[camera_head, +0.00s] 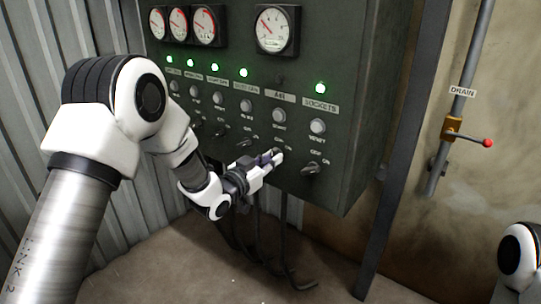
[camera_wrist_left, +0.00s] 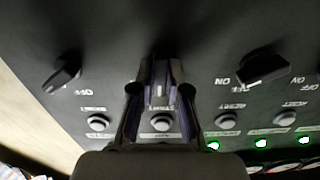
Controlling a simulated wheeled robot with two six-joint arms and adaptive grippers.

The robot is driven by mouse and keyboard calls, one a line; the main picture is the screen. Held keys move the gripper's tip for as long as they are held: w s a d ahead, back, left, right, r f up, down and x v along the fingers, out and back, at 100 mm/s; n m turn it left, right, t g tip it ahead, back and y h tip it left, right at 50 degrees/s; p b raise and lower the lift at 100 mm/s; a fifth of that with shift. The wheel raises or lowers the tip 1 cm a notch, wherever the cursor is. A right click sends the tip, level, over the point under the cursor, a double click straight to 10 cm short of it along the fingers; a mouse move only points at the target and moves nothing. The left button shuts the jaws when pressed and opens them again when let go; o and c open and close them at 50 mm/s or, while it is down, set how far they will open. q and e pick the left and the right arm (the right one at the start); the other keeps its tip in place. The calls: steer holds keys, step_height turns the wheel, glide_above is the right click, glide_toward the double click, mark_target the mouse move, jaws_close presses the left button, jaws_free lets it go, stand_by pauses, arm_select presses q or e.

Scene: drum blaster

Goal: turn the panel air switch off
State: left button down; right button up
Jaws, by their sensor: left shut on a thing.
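The dark green panel (camera_head: 345,110) carries a row of black rotary switches under labels, lamps and reset buttons. My left gripper (camera_head: 274,157) is at the switch in the column labelled AIR (camera_head: 279,96), with its fingers shut on that knob. In the left wrist view the fingertips (camera_wrist_left: 162,70) close around the air switch, which is mostly hidden between them, so its exact angle cannot be told. The lamp (camera_head: 280,79) above the AIR label is dark. My right gripper is out of view; only part of my right arm shows at the lower right.
The sockets switch (camera_head: 312,169) is just right of my gripper and another switch (camera_head: 246,143) just left; both also show in the wrist view. Green lamps (camera_head: 320,88) glow over the other columns. Gauges (camera_head: 273,29) sit above. A drain valve (camera_head: 453,128) is on the right wall.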

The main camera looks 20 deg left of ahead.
arm_select(q)
steer(key=shift+w+r+n, duration=0.1)
steer(key=shift+r+n, duration=0.1)
steer(key=shift+n, duration=0.3)
steer(key=c, duration=1.3)
jaws_free()
steer(key=shift+o, duration=0.7)
steer(key=shift+d+f, duration=0.1)
steer(key=v, duration=1.2)
steer(key=shift+f, duration=0.1)
